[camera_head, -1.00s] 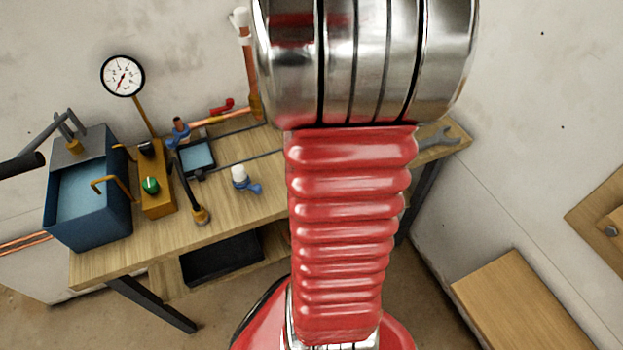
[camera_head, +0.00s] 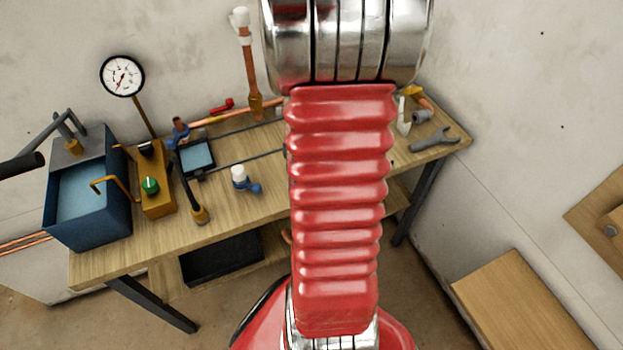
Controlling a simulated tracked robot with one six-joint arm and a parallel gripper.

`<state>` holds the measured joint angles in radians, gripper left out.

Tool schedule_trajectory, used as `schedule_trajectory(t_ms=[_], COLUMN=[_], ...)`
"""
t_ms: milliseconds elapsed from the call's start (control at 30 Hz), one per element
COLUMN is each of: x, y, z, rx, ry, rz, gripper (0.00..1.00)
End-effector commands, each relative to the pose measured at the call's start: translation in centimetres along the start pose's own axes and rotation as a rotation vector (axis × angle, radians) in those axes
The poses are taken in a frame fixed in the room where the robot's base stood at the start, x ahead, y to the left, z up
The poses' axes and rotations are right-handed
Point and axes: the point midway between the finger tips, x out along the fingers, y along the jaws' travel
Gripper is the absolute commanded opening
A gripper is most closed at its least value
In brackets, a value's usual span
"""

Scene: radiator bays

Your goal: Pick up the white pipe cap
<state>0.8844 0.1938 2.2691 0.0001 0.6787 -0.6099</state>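A small white cap (camera_head: 239,173) sits upright on the workbench, touching a blue fitting (camera_head: 250,187) at its lower right. A second white cap-like piece (camera_head: 240,16) tops the upright copper pipe at the wall. I cannot tell for certain which of them is the white pipe cap. My arm, with its red ribbed sleeve and silver joint, rises through the middle of the picture. My gripper is not in view, so its distance from either white piece does not show.
A pressure gauge (camera_head: 122,76) stands behind. A wooden box (camera_head: 520,300) is at lower right. My arm hides part of the bench.

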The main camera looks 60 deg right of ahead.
Motion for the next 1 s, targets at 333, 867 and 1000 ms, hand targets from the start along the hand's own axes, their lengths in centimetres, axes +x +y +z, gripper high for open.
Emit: schedule_trajectory(t_ms=[333,867,1000], x=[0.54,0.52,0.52], y=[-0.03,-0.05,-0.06], z=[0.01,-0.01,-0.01], rx=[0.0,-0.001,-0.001], ry=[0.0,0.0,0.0], rz=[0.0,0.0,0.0], gripper=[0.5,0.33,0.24])
